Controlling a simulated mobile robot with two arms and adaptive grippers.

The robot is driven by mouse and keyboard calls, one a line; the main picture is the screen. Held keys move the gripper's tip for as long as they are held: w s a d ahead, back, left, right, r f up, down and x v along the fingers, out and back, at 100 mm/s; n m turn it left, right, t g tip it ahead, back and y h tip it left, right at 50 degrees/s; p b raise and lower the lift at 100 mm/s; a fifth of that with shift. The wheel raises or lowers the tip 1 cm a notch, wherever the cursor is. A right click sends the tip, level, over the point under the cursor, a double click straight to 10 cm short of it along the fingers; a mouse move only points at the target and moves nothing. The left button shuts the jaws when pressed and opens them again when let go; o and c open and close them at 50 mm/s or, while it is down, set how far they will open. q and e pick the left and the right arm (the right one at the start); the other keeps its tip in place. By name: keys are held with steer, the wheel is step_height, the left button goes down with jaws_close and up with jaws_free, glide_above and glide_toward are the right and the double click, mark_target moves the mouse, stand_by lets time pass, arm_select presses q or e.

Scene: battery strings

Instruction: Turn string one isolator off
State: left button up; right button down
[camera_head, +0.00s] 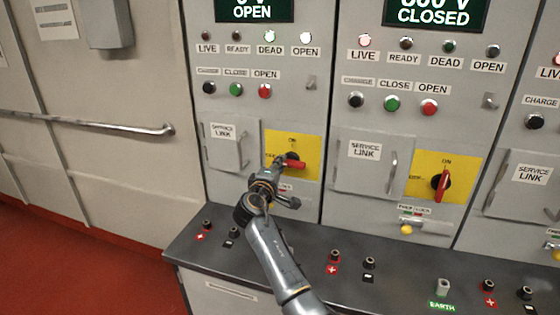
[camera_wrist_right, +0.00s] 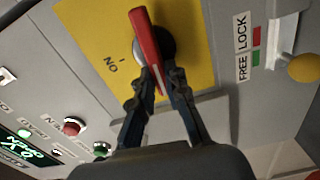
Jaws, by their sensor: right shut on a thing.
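The isolator on the left panel has a red handle (camera_head: 295,163) on a yellow plate (camera_head: 308,142). The handle lies about level, across the direction of the ON mark above it. My right gripper (camera_head: 279,166) is at the handle's left end and partly hides the plate's left label. In the right wrist view, the red handle (camera_wrist_right: 148,45) stands between the two fingertips of my right gripper (camera_wrist_right: 158,82), which are shut on its end. The ON mark shows beside it on the yellow plate (camera_wrist_right: 95,40). My left gripper is not in view.
The left panel's display (camera_head: 252,11) reads OPEN. The middle panel's display (camera_head: 433,14) reads CLOSED, and its red isolator handle (camera_head: 442,185) is upright. A dark ledge (camera_head: 315,285) with several terminals runs below the panels. A handrail (camera_head: 90,123) is on the left wall.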

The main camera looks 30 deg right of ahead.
steer(key=shift+n, duration=0.6)
steer(key=c, duration=1.3)
jaws_free()
steer(key=shift+f, duration=0.1)
steer(key=shift+c, duration=0.2)
steer(key=v, duration=1.2)
steer(key=shift+f, duration=0.1)
